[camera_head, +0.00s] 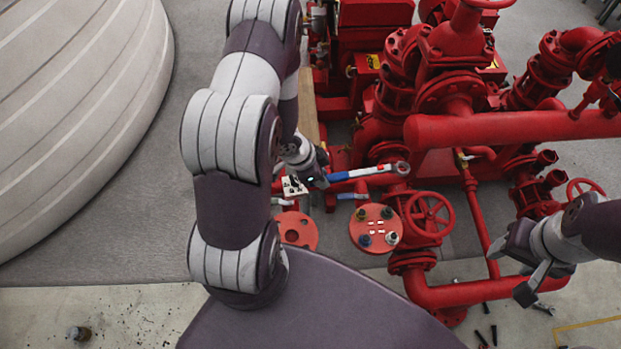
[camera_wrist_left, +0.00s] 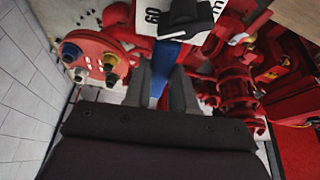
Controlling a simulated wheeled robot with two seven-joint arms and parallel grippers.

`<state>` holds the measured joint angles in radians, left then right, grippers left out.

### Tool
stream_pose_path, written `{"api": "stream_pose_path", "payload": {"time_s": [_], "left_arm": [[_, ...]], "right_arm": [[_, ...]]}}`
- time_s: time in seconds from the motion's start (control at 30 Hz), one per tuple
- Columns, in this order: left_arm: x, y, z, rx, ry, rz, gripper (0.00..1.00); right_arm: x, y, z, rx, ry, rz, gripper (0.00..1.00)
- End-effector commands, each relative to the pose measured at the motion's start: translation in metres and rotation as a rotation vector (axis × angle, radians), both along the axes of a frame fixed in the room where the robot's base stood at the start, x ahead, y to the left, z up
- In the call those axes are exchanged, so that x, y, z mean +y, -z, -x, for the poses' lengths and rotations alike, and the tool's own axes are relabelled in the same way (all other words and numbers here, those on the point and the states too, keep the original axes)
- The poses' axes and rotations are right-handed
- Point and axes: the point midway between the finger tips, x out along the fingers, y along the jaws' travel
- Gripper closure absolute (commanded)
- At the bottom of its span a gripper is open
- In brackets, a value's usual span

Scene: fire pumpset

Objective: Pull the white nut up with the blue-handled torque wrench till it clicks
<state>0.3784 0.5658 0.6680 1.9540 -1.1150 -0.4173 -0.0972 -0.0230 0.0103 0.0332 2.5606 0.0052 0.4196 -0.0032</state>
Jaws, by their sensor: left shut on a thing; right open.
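The torque wrench's blue handle (camera_head: 346,174) is in my left gripper (camera_head: 320,178), which is shut on it. The wrench points right, its ring head (camera_head: 401,168) above and beyond the round red flange (camera_head: 376,230). The white nut (camera_head: 392,238) is at the flange's lower right, apart from the wrench head. In the left wrist view, the blue handle (camera_wrist_left: 168,58) shows between the fingers (camera_wrist_left: 161,85), and the flange (camera_wrist_left: 95,45) is at left with its coloured nuts. My right gripper (camera_head: 533,278) is open and empty at the right.
Red pumps and pipes (camera_head: 450,95) fill the middle and right. A red handwheel (camera_head: 429,215) stands close right of the flange. Another red disc (camera_head: 297,230) lies to its left. A white card (camera_head: 292,187) is near my left gripper. Loose tools (camera_head: 484,338) lie on the floor.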

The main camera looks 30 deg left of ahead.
Motion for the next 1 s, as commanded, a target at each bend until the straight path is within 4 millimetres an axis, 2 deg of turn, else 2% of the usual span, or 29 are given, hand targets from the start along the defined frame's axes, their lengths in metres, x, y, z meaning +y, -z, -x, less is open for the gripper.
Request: {"api": "stream_pose_path", "payload": {"time_s": [0.03, 0.1, 0.2, 0.3, 0.67, 0.87, 1.0], "left_arm": [[0.000, -0.027, 0.016, -0.001, 0.105, 0.000, 1.00], [-0.004, -0.034, 0.038, -0.003, 0.263, -0.001, 1.00], [-0.009, -0.039, 0.060, -0.004, 0.407, -0.004, 1.00], [-0.013, -0.040, 0.072, -0.003, 0.482, -0.005, 1.00], [-0.014, -0.038, 0.075, -0.003, 0.502, -0.006, 1.00], [-0.011, -0.043, 0.076, 0.004, 0.505, -0.007, 1.00], [-0.011, -0.023, 0.075, 0.003, 0.506, -0.007, 1.00]], "right_arm": [[0.000, -0.034, 0.000, -0.001, 0.000, 0.000, 0.45], [0.000, -0.049, 0.000, -0.001, 0.000, 0.000, 0.45], [0.000, -0.060, 0.000, -0.001, 0.000, 0.000, 0.45], [0.000, -0.063, 0.000, 0.000, 0.000, 0.000, 0.45], [0.000, -0.061, 0.000, 0.000, 0.000, 0.000, 0.45], [0.000, -0.072, 0.000, 0.000, 0.000, 0.000, 0.45], [0.000, -0.053, 0.000, 0.000, 0.000, 0.000, 0.45]]}}
